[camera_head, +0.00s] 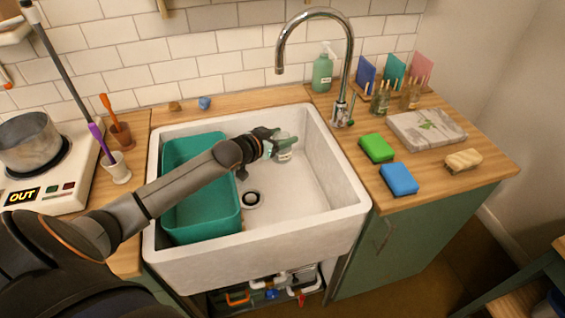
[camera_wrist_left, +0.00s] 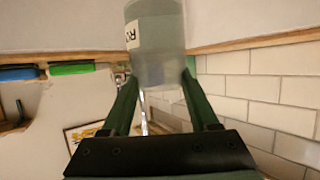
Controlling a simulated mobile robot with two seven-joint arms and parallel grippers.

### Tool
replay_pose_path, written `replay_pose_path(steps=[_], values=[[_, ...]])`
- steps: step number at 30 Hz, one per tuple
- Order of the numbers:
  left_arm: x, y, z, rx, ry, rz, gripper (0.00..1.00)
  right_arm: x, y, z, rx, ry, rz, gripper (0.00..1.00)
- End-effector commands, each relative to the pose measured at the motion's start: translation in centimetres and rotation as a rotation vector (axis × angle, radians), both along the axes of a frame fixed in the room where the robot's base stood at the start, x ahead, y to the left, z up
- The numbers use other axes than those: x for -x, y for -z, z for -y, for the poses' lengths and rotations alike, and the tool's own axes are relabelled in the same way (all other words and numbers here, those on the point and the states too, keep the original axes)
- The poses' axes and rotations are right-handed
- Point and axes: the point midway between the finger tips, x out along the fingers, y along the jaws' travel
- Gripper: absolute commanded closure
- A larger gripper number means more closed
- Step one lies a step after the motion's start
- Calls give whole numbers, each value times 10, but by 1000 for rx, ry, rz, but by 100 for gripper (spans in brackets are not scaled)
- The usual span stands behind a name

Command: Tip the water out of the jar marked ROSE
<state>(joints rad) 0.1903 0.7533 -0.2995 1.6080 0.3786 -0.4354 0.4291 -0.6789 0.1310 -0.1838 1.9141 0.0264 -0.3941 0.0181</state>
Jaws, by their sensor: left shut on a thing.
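A clear glass jar (camera_head: 285,150) with a pale label is over the white sink basin (camera_head: 310,185), right of the green tub. My left gripper (camera_head: 270,143) is shut on it from the left. In the left wrist view the jar (camera_wrist_left: 155,30) is between the two green fingers (camera_wrist_left: 160,78). The jar looks greyish and cloudy. I cannot tell its exact tilt or how much water it holds. The drain (camera_head: 251,200) is below and nearer. My right gripper is not in view.
A teal tub (camera_head: 172,224) fills the sink's left side. The chrome tap (camera_head: 345,60) arches over the back. Green (camera_head: 376,148) and blue (camera_head: 398,179) sponges lie on the right counter, with two small jars (camera_head: 380,100) behind. A hot plate (camera_head: 55,175) with a pot stands left.

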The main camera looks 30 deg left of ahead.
Motion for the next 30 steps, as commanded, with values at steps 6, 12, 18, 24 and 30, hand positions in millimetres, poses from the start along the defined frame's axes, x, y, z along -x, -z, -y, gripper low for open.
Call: replay_pose_path(steps=[6,12,18,24,30], values=[[6,21,-60,-2,-51,2,100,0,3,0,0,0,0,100],[20,41,-86,0,-64,1,100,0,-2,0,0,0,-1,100],[28,53,-98,0,-66,4,100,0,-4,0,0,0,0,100],[29,55,-100,1,-66,5,100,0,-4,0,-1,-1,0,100],[29,53,-98,-4,-66,5,100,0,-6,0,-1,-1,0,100]])
